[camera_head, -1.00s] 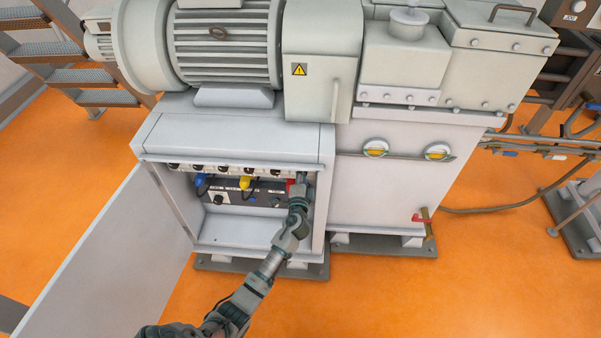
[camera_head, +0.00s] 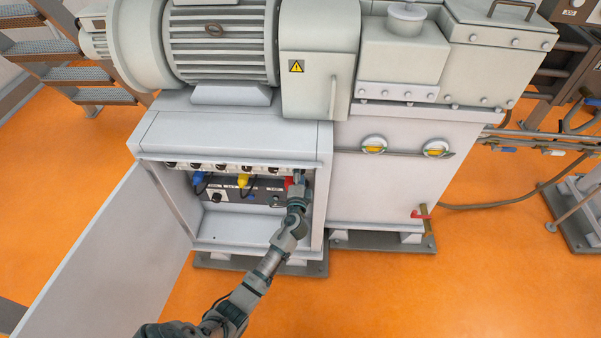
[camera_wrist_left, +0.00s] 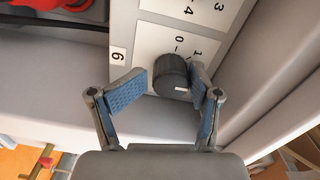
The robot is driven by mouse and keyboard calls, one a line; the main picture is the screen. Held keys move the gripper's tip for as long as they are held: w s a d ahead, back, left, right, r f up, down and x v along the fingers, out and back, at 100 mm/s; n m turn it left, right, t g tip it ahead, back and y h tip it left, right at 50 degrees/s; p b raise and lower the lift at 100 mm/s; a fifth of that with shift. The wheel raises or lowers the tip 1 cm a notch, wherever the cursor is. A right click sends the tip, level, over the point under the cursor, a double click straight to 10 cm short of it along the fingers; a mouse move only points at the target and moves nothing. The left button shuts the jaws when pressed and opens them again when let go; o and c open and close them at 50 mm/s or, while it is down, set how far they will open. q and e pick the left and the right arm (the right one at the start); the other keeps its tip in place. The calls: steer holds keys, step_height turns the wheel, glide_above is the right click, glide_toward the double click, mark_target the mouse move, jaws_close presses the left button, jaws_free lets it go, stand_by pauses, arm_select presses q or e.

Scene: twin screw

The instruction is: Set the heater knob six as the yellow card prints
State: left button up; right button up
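Knob six (camera_wrist_left: 172,75) is a dark round knob on a white scale plate in the left wrist view, beside a label "6" (camera_wrist_left: 118,55). The digits 0, 1, 3 and 4 show near it, and a small white mark shows on the knob. My left gripper (camera_wrist_left: 170,80) has its blue-padded fingers on either side of the knob, the right one very close to it, with a narrow gap at the left one. In the head view my left gripper (camera_head: 298,183) is at the right end of the knob row (camera_head: 219,168). I cannot make out a yellow card. My right gripper is out of view.
The knobs sit in an open cabinet (camera_head: 168,208) under a large motor (camera_head: 222,45). A blue plug (camera_head: 198,179) and a yellow plug (camera_head: 243,180) are below the row. The open door (camera_head: 105,250) is at the left. Orange floor (camera_head: 400,300) is free in front.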

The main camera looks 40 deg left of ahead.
arm_select(q)
steer(key=shift+r, duration=0.25)
steer(key=v, duration=1.2)
steer(key=shift+f, duration=0.15)
